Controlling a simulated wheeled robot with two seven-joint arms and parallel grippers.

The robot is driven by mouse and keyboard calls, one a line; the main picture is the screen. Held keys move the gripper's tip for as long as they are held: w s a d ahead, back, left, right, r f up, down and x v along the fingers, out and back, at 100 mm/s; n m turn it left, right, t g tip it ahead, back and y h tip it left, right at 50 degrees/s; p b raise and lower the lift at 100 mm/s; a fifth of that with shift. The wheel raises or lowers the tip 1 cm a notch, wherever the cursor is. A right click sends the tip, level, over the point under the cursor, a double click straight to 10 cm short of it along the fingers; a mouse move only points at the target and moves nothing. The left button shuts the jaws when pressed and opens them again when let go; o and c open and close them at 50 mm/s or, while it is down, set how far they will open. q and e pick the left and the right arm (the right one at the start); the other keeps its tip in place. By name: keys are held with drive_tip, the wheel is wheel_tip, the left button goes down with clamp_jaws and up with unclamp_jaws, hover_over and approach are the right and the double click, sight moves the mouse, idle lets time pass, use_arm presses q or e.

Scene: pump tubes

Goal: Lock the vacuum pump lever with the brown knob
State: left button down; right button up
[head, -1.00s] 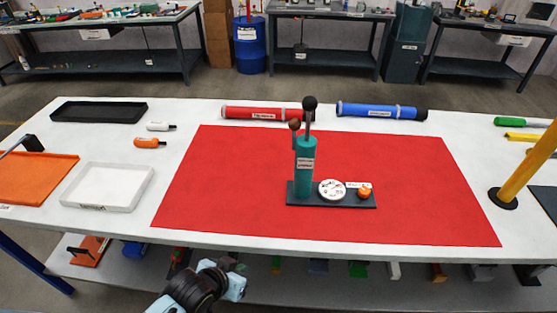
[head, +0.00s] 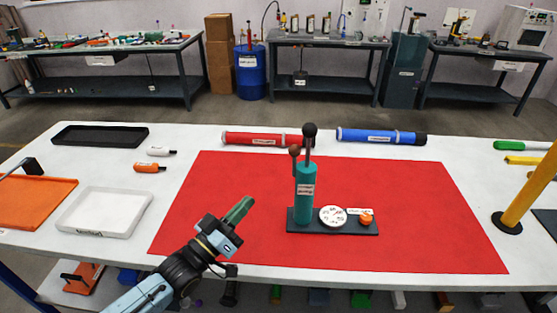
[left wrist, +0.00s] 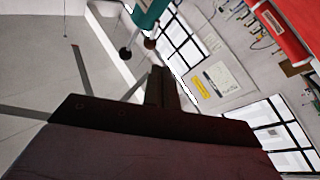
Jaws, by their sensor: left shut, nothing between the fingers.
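The vacuum pump is a teal cylinder (head: 305,193) standing upright on a dark base plate (head: 303,226) on the red mat. The lever with the brown knob (head: 295,150) stands up at its top left, beside a taller black knob (head: 309,130). A white round gauge (head: 333,216) and an orange knob (head: 366,219) are on the base. My left gripper (head: 246,204) is shut and empty, over the mat left of the pump and apart from it. In the left wrist view, the brown knob (left wrist: 150,44) and black knob (left wrist: 125,53) show beyond the fingers (left wrist: 160,84).
A red tube (head: 262,139) and a blue tube (head: 375,137) lie behind the mat (head: 420,220). A white tray (head: 102,232) and an orange tray (head: 35,205) are at the left. A yellow post (head: 530,190) stands at the right. The mat's right side is clear.

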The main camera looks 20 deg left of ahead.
sight(294, 162)
use_arm(q)
drive_tip(key=w+d+r+h, duration=0.1)
drive_tip(key=w+d+r, duration=0.1)
drive_tip(key=w, duration=0.3)
drive_tip(key=w+d+r+t+h, duration=0.1)
drive_tip(key=w+d+r, duration=0.1)
drive_tip(key=w+r, duration=0.2)
drive_tip(key=shift+w+d+r+t, duration=0.25)
drive_tip(key=shift+w+r+t, duration=0.1)
drive_tip(key=shift+w, duration=0.55)
use_arm(e)
drive_tip(key=shift+r, duration=0.1)
